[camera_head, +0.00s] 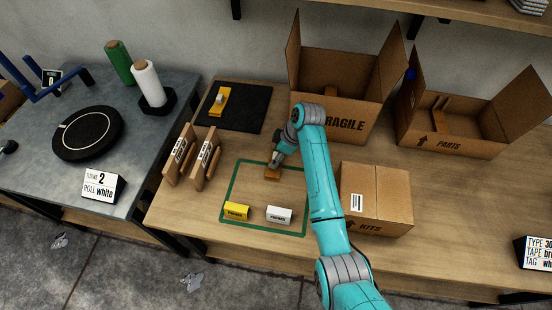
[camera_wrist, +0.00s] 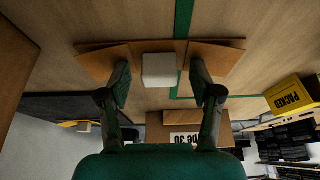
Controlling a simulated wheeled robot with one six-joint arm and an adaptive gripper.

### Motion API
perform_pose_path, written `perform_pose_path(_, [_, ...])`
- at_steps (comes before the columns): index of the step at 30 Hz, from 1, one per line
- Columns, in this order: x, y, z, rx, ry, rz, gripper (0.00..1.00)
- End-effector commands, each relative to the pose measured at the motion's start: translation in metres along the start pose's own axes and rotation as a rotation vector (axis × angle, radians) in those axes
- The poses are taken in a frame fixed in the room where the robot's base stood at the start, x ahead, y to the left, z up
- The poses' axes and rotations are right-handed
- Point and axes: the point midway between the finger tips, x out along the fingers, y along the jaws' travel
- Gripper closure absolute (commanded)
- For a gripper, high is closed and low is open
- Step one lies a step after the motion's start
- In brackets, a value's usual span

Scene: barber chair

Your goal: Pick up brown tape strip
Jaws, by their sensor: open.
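My open gripper (camera_wrist: 160,74) has one finger on each side of that block, with gaps visible. Whether the fingertips touch the strip, I cannot tell. My gripper partly hides the strip in the head view.
A yellow block (camera_head: 236,211) and a white block (camera_head: 279,215) stand inside the green outline (camera_head: 228,185). Brown upright boards (camera_head: 205,160) stand left. The KITS box (camera_head: 375,200) stands right, the FRAGILE box (camera_head: 335,115) behind. A black mat (camera_head: 250,107) lies back left.

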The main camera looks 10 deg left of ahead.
Motion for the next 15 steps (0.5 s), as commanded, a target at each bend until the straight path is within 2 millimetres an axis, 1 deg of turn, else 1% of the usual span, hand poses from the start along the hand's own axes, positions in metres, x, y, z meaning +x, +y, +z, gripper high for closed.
perform_pose_path(7, [0.0016,0.0003,-0.0004,0.0,0.001,0.001,0.35])
perform_pose_path(8, [0.0016,0.0002,-0.0004,-0.001,0.001,0.001,0.4])
perform_pose_path(9, [0.0015,0.0002,-0.0004,-0.001,0.001,0.001,0.5])
perform_pose_path(11, [0.0015,0.0002,-0.0004,0.0,0.001,0.001,0.65])
perform_pose_path(12, [0.0015,0.0002,-0.0004,0.0,0.001,0.001,0.75])
perform_pose_path(13, [0.0015,0.0002,-0.0004,0.0,0.0,0.001,0.83])
perform_pose_path(15, [0.0016,0.0002,-0.0003,0.0,0.0,0.001,0.84])
